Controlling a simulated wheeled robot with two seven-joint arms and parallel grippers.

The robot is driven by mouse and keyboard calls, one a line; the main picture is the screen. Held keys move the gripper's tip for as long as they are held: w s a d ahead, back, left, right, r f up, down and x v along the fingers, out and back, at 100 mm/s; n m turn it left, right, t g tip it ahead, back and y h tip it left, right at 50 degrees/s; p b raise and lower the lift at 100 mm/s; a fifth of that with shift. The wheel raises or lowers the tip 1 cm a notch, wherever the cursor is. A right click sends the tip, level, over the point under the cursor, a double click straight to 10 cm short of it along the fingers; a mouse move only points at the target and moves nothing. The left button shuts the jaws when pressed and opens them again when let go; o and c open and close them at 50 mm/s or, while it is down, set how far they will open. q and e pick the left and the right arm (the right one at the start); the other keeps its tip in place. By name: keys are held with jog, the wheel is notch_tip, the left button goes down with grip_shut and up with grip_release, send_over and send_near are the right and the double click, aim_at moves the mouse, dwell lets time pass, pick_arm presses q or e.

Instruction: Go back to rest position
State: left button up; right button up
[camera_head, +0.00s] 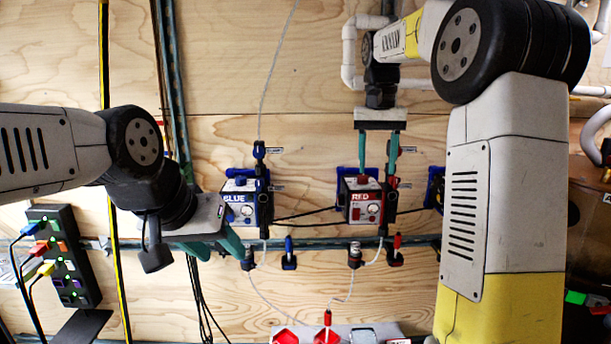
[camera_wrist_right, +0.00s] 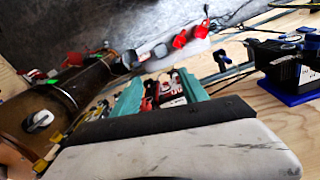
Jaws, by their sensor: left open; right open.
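My left gripper (camera_head: 212,248) is at the left of the head view, below and left of the blue filter box (camera_head: 239,204). Its green fingers are open, with nothing seen between them. My right gripper (camera_head: 377,176) hangs from above at the red filter box (camera_head: 361,202), its green fingers spread at either side of the box's upper part. In the right wrist view the right gripper's fingers (camera_wrist_right: 160,95) are also apart, with red and white parts visible beyond and between them. Whether the fingers touch the red box cannot be told.
A plywood wall carries a horizontal pipe (camera_head: 320,243) with small valves. A power strip (camera_head: 64,256) with coloured plugs is at the left. White pipes (camera_head: 349,50) are at the top. A grey panel with red parts (camera_head: 338,335) is at the bottom. Bare wood lies between the boxes.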

jog(key=s+a+f+n+t+y, duration=0.1)
jog(key=s+f+t, duration=0.2)
jog(key=s, duration=0.9)
jog(key=s+a+f+n+t+y, duration=0.1)
jog(key=s+f+t, duration=0.2)
jog(key=s, duration=0.9)
jog(key=shift+a+f+n+y, duration=0.25)
jog(key=shift+f+n+y, duration=0.05)
jog(key=shift+f, duration=0.3)
